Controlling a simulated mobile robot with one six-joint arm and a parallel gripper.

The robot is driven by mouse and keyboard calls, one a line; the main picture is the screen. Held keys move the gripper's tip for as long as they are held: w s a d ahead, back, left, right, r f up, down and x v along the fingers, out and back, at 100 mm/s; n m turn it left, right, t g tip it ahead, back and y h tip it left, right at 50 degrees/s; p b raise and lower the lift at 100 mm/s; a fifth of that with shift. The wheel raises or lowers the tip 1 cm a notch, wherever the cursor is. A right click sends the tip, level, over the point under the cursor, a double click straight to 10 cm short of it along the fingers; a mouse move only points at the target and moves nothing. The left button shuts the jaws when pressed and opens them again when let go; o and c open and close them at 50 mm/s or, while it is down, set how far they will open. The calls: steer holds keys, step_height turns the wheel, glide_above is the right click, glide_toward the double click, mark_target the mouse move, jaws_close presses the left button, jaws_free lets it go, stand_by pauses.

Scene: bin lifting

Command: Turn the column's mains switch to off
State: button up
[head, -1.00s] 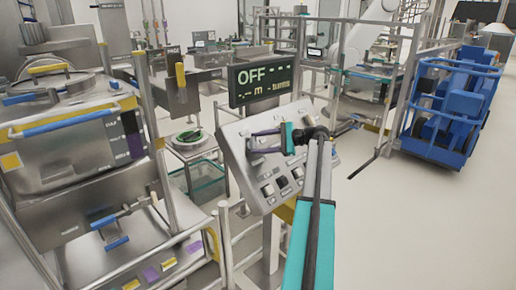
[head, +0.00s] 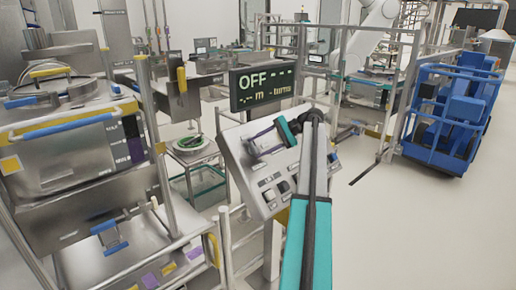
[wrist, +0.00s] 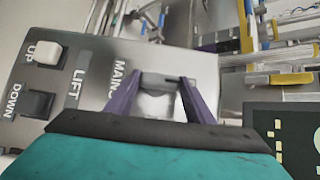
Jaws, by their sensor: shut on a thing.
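The grey control panel (head: 243,174) slopes on its column below a dark display (head: 264,86) that reads OFF. In the wrist view the mains switch (wrist: 158,104) is a pale grey knob beside the partly hidden word MAINS. My gripper (wrist: 160,82) has its two purple fingers on either side of this knob and is shut on it. In the head view my gripper (head: 255,143) reaches the upper part of the panel, tilted, and the switch is too small to make out there.
The wrist view shows a white UP button (wrist: 45,52) and a dark DOWN button (wrist: 38,103) beside the LIFT label. A blue caged cart (head: 450,115) stands at right. Metal rails and a steel bin (head: 70,160) stand at left.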

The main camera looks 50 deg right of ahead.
steer(key=shift+a, duration=0.1)
steer(key=o, duration=1.1)
steer(key=shift+w, duration=0.1)
steer(key=shift+c, duration=0.2)
